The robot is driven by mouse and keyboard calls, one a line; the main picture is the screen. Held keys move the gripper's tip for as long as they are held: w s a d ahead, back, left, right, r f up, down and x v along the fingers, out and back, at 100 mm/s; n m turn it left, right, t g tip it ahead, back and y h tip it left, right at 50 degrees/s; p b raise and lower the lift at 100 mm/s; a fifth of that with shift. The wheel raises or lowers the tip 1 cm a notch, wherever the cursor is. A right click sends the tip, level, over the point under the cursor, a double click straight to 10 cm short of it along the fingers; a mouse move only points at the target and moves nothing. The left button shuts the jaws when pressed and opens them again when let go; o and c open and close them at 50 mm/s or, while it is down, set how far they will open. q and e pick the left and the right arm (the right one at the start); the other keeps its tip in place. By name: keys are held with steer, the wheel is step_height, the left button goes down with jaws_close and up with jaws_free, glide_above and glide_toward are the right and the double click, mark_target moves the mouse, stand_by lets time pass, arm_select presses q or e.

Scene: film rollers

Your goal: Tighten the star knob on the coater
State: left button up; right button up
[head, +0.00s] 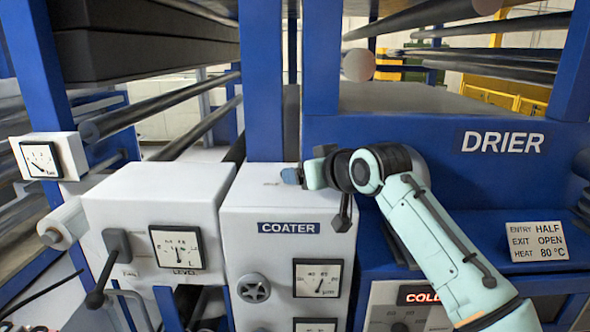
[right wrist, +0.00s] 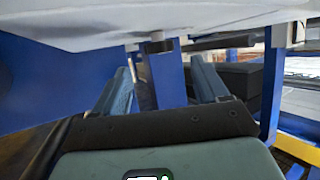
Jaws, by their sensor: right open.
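The coater (head: 285,200) is a white box with a blue label in the middle of the head view. A grey star-shaped knob (head: 253,288) sits low on the left of its front face. My right gripper (head: 291,176) is at the coater's top edge, above and right of the knob and apart from it. In the right wrist view its two blue fingers (right wrist: 161,88) stand wide apart with nothing held. A pale surface fills the top there, with a small grey stub under it; I cannot tell what that stub is. My left gripper is not in view.
A black lever (head: 342,222) hangs on the coater's right side, by my right arm. Gauges (head: 318,279) sit right of the knob. The white level box (head: 150,215) with its lever (head: 98,290) stands left. The blue drier (head: 470,180) is behind my arm.

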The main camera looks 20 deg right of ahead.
mark_target(295, 187)
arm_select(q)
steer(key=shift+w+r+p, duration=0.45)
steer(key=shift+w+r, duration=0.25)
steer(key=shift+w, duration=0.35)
arm_select(e)
steer(key=x, duration=0.6)
steer(key=shift+r, duration=0.1)
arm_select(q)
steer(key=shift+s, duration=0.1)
arm_select(e)
steer(key=c, duration=1.1)
